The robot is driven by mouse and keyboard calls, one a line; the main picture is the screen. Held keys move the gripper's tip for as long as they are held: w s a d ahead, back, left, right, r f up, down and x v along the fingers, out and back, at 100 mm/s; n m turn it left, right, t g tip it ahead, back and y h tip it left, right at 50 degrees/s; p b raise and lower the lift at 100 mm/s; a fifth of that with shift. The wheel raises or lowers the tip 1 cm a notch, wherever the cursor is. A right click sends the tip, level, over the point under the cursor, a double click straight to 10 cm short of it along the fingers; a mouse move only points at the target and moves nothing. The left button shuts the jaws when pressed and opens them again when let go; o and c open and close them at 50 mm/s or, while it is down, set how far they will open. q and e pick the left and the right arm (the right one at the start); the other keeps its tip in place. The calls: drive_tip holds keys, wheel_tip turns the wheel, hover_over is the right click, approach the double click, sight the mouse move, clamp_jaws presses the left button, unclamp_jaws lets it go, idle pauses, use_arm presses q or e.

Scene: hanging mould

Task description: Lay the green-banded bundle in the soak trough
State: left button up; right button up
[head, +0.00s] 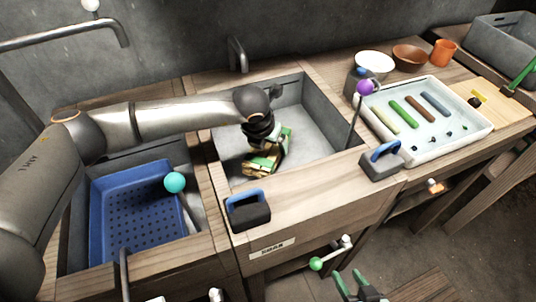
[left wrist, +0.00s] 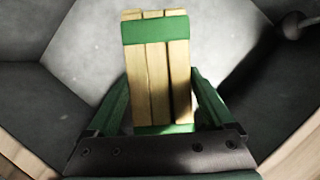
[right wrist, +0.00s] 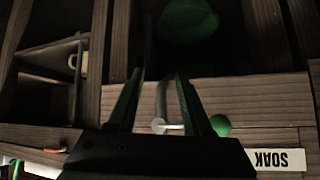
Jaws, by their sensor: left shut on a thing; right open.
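The green-banded bundle (left wrist: 158,75) is several pale wooden sticks side by side with green bands. My left gripper (left wrist: 162,105) is shut on it, with a green finger on each side. In the head view the bundle (head: 262,163) is inside the grey soak trough (head: 222,150), low under my left gripper (head: 268,145). I cannot tell whether it touches the trough floor. My right gripper (right wrist: 158,85) is open and empty; in the head view it (head: 358,285) is low in front of the bench, below the label reading SOAK (right wrist: 272,160).
A blue perforated basket (head: 135,215) sits in the left basin. Blue-handled blocks (head: 248,210) and (head: 382,160) stand on the front ledge. A white tray (head: 425,120) with coloured bars lies right of the trough. Bowls (head: 375,63) and an orange cup (head: 444,52) stand behind it.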

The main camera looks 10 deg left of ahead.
use_arm(q)
drive_tip(key=shift+f, duration=2.15)
drive_tip(key=shift+f+b, duration=0.25)
drive_tip(key=shift+b, duration=0.1)
drive_tip(key=o, duration=1.2)
drive_tip(key=shift+r, duration=0.1)
drive_tip(key=shift+o, duration=0.2)
drive_tip(key=shift+s+r+p, duration=0.1)
drive_tip(key=shift+r+p, duration=0.2)
drive_tip(key=shift+r, duration=0.1)
drive_tip(key=v, duration=1.1)
drive_tip(key=shift+a+r+p, duration=0.15)
drive_tip(key=shift+r+p, duration=0.1)
drive_tip(key=shift+p, duration=0.1)
